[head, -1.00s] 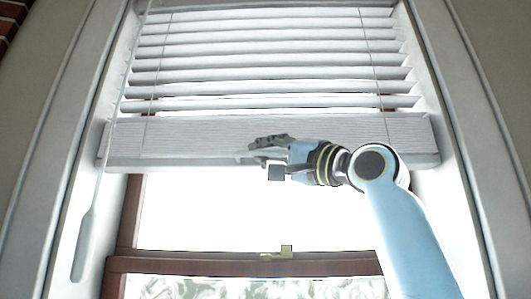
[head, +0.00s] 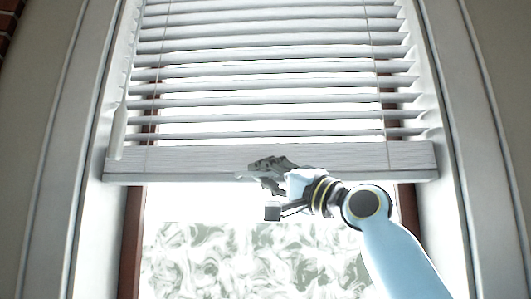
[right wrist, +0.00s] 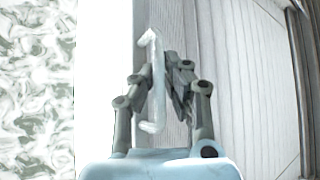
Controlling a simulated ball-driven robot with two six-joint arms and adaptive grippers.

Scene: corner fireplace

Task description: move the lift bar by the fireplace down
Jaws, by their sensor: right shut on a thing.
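The lift bar (head: 200,160) is the wide pale wood-grained rail at the bottom of the white window blind (head: 270,87). It lies level across the upper part of the window in the head view. Its grained face also shows in the right wrist view (right wrist: 237,70). A small white handle (right wrist: 152,90) stands out from the bar. My right gripper (head: 262,172) is at the bar's lower edge, near its middle, and is shut on the handle. Its fingers lie on both sides of the handle in the wrist view. My left gripper is not in view.
Patterned glass (head: 235,260) shows below the bar, with a bright gap between. White window casings (head: 70,150) stand at both sides. A thin white wand (head: 117,128) hangs at the blind's left edge. Brick shows at the top left corner.

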